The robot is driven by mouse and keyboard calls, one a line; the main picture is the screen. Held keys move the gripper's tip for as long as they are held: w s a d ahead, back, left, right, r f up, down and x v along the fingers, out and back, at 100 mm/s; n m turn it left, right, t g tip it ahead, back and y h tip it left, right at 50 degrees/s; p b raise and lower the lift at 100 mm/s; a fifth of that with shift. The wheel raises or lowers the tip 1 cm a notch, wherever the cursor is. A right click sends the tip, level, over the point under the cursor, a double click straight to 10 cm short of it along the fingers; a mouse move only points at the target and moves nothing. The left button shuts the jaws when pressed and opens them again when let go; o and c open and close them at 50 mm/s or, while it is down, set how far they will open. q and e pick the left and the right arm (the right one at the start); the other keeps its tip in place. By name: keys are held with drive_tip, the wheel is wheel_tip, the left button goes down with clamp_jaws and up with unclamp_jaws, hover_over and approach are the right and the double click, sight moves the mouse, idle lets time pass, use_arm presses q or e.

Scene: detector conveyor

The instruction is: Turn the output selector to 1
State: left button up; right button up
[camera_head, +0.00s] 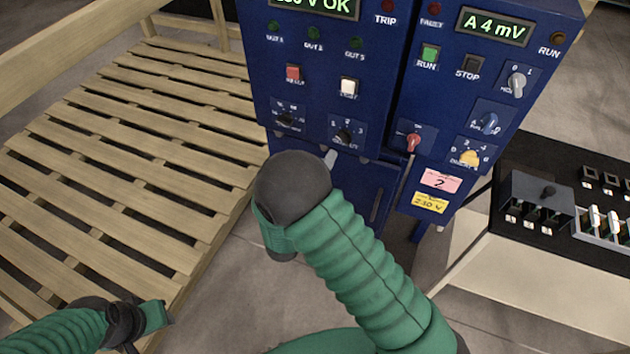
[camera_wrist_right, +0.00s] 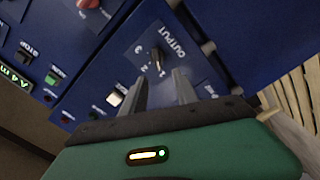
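The output selector (camera_head: 343,135) is a small dark knob on the blue left cabinet, with numerals above it. It also shows in the right wrist view beside the word OUTPUT (camera_wrist_right: 157,60); I cannot tell surely which numeral it points at. My right gripper (camera_head: 330,158) is just below the selector in the head view, mostly hidden behind its own wrist. In the right wrist view its two grey fingers (camera_wrist_right: 160,82) are apart and empty, pointing at the knob, not around it. My left gripper (camera_head: 150,318) is low at the left, far from the panel; its fingers are unclear.
Another dark knob (camera_head: 285,119) is left of the selector, with a red button (camera_head: 293,73) and white button (camera_head: 348,88) above. A red knob (camera_head: 413,142) is on the right cabinet. A wooden pallet (camera_head: 120,150) lies left.

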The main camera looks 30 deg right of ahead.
drive_tip(key=v, duration=0.7)
drive_tip(key=shift+s+a, duration=0.15)
drive_tip(key=shift+a, duration=0.15)
